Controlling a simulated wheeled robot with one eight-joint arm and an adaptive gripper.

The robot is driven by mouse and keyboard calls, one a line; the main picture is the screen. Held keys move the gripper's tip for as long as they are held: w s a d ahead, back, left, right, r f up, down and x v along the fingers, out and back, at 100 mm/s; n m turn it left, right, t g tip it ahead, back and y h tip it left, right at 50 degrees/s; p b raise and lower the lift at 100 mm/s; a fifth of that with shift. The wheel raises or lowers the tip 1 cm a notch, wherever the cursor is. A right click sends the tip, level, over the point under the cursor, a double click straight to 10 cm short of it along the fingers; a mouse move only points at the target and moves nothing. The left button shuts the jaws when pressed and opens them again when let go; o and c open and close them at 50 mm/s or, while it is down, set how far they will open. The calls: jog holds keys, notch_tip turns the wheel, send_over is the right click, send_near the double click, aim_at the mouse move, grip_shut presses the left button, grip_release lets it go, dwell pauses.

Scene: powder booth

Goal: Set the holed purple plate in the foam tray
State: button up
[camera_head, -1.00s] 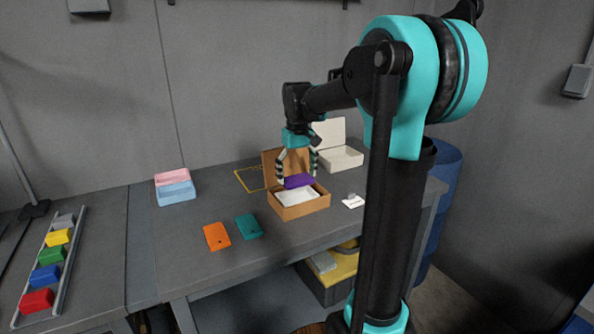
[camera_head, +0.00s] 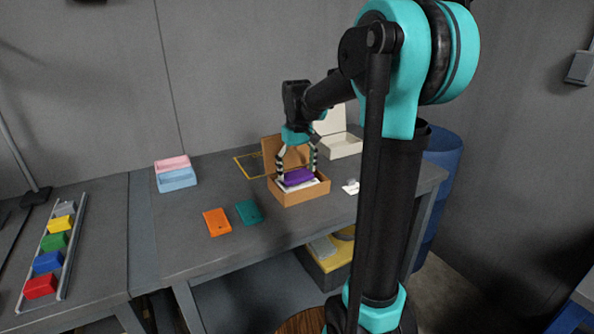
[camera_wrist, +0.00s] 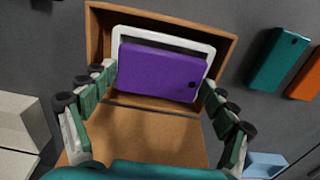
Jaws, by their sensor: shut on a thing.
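The purple plate (camera_head: 298,177) has one dark hole near a corner, seen in the wrist view on the plate's right side (camera_wrist: 160,72). My gripper (camera_head: 297,174) is shut on it, with striped fingers at its two ends; the fingers also show in the wrist view (camera_wrist: 157,84). The white foam tray (camera_wrist: 165,31) lies inside an open brown box (camera_head: 305,196). The plate is over the tray, roughly level and slightly turned against it in the wrist view. I cannot tell whether plate and tray touch. The plate hides most of the tray.
The box's raised lid (camera_head: 271,150) stands behind my gripper. Orange (camera_head: 217,222) and teal (camera_head: 248,212) plates lie to the left. An open cream box (camera_head: 341,146) stands behind right. Pink and blue trays (camera_head: 176,178) and a rail of coloured blocks (camera_head: 50,255) are farther left.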

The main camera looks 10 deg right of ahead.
jog(key=shift+f, duration=0.4)
dwell(0.5)
dwell(0.4)
jog(key=o, duration=1.2)
jog(key=shift+c, duration=0.2)
jog(key=shift+r, duration=0.15)
notch_tip(320, 180, up, 12)
